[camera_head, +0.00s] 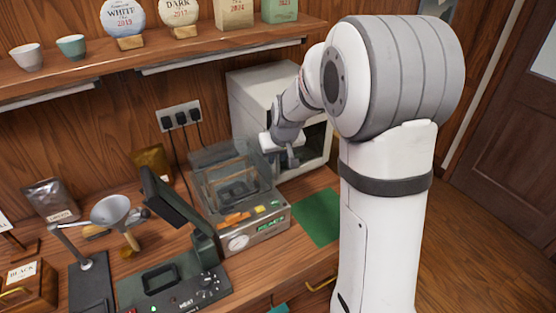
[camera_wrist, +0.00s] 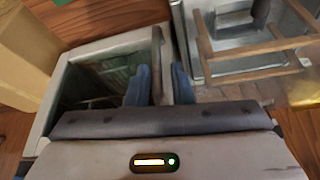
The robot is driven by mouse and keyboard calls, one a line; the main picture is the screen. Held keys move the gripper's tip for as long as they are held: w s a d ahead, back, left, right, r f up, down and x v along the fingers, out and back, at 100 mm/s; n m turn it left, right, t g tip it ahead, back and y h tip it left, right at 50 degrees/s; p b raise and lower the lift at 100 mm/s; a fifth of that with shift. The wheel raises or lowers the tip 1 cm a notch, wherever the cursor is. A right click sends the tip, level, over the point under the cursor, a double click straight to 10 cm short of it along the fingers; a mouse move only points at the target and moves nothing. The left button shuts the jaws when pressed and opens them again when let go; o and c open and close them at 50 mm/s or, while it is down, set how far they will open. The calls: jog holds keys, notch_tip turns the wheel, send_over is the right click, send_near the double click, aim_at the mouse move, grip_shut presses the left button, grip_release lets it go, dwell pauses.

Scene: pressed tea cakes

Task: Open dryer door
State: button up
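The dryer (camera_head: 262,95) is a white box with a dark window at the back of the counter. It also shows in the wrist view (camera_wrist: 66,92), with its dark greenish front and faint racks behind. The door looks closed, though my arm hides part of it in the head view. My gripper (camera_head: 287,158) is at the dryer's front. In the wrist view its two blue fingers (camera_wrist: 161,84) are apart, with a dark upright bar (camera_wrist: 157,55), apparently the door handle, between them. I cannot tell whether either finger touches the bar.
A clear-walled machine (camera_head: 240,178) stands just left of the dryer, close to my gripper; its frame fills the wrist view's upper right (camera_wrist: 255,72). A green mat (camera_head: 318,217) lies before the dryer. A black-based device (camera_head: 175,285) and a funnel stand (camera_head: 112,210) are further left.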

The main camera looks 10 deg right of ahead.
aim_at(278, 164)
jog(key=x, duration=0.4)
jog(key=shift+d+f, duration=0.15)
jog(key=shift+f, duration=0.2)
jog(key=shift+w+f, duration=0.15)
jog(key=shift+s+r, duration=0.35)
jog(key=shift+s, duration=0.15)
jog(key=shift+w+f, duration=0.15)
jog(key=shift+w, duration=0.15)
jog(key=shift+c, duration=0.7)
grip_shut()
